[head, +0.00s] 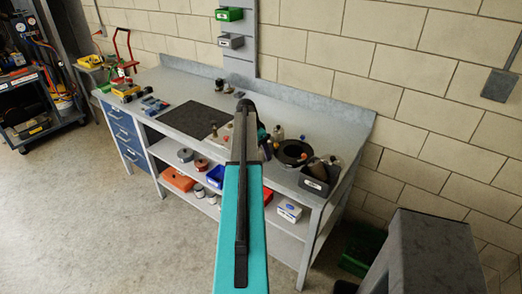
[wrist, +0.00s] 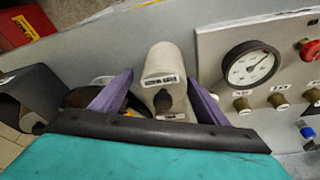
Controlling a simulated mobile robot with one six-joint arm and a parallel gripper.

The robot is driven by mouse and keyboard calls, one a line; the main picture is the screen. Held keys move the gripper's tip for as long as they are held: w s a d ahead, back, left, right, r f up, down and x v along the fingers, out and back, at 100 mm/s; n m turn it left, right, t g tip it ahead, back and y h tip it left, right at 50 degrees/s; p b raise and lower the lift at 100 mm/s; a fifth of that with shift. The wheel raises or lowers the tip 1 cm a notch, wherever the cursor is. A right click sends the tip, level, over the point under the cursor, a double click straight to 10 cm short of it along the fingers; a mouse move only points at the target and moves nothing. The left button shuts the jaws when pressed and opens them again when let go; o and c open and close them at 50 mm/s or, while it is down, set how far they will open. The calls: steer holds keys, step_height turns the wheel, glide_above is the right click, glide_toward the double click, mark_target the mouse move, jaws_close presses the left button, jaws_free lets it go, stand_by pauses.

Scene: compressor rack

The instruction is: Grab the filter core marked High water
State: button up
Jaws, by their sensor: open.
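A cream, rounded filter core (wrist: 163,60) stands in the middle of the wrist view. It has a white label across its front, too small to read surely, a dark round knob or port below that, and a second small label lower down. My gripper (wrist: 160,77) is open, with one purple finger to the left of the core and one to the right. Both fingers look apart from it; I cannot tell how deep they reach. The core's lower part is hidden by my gripper's dark front edge. In the head view my teal arm hides the gripper and the core.
A panel with a gauge (wrist: 250,67), labelled knobs and a red knob (wrist: 309,49) stands close on the right. A dark bin (wrist: 28,92) is at the left, and a red case (wrist: 17,28) behind. The workbench (head: 182,88) has a black mat (head: 194,119) and clear space towards its back.

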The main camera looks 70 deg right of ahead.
steer(key=shift+s+f, duration=0.1)
steer(key=shift+f, duration=0.2)
stand_by(0.4)
steer(key=c, duration=1.4)
